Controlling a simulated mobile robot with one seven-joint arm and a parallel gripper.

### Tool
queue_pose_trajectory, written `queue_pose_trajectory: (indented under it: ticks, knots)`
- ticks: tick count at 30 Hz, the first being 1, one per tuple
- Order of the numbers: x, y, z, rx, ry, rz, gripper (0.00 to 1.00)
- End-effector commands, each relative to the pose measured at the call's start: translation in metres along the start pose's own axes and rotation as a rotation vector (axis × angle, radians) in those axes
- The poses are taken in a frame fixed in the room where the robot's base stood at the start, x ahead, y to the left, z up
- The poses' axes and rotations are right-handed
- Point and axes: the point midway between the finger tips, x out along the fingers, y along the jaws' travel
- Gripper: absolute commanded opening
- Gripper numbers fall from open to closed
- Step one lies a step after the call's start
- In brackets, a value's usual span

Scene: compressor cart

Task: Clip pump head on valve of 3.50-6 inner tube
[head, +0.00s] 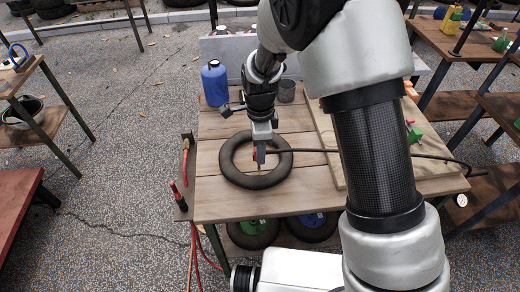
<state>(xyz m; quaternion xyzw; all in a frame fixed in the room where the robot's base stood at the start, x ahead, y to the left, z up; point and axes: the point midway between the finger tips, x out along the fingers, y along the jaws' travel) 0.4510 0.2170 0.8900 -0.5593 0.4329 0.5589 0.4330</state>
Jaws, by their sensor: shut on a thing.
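The black inner tube (236,174) lies flat as a ring on the wooden table. My gripper (261,156) points down over the ring's open middle. It is shut on the pump head (255,154), of which only a small reddish part shows beside the fingers. The black hose (320,151) runs from the gripper to the right, passing behind my arm. A thin, light upright piece (260,168) shows just under the fingers and may be the valve. I cannot tell whether the pump head touches it.
A blue bottle (214,83) and a dark cup (286,91) stand at the table's back. A raised board (328,140) lies at right, partly behind my arm. Red-handled tools (179,194) hang at the left edge. The table's (215,205) front left is clear.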

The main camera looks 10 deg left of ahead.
Motion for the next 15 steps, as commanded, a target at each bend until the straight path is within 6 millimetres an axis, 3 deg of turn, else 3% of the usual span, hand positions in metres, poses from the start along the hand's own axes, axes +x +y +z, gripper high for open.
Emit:
queue_pose_trajectory:
  ticks: [15]
  knots:
    - [0.014, 0.0, 0.0, 0.0, 0.0, 0.0, 0.05]
